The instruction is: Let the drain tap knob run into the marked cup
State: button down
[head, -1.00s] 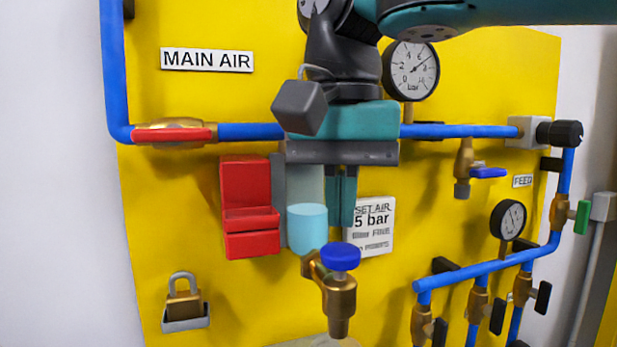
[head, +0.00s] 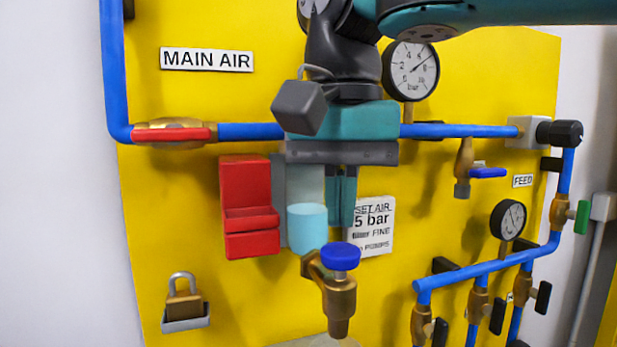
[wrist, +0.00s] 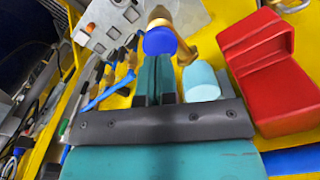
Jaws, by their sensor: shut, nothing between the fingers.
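The drain tap has a round blue knob (head: 341,256) on a brass body (head: 339,295) with its outlet pointing down. The knob also shows in the wrist view (wrist: 160,41), just beyond my fingertips. My gripper (head: 342,226) points down above the knob, its teal fingers together and empty. In the wrist view my gripper (wrist: 158,62) lines up with the knob; I cannot tell whether the tips touch it. A pale shape lies under the outlet at the head view's bottom edge, mostly cut off; I cannot tell whether it is the marked cup.
A padlock (head: 184,296) sits lower left. A small gauge (head: 508,219) and blue pipes (head: 490,268) are at right. The yellow panel is bare between padlock and tap.

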aim_at(341, 247)
jog(key=shift+f, duration=0.15)
jog(key=shift+f+b, duration=1.7)
jog(key=shift+b, duration=0.1)
jog(key=shift+r, duration=0.1)
dwell(5.1)
notch_tip(341, 247, up, 7)
jog(key=p, duration=0.7)
jog(key=shift+r+p, duration=0.2)
jog(key=shift+p, duration=0.1)
jog(key=shift+f, duration=0.2)
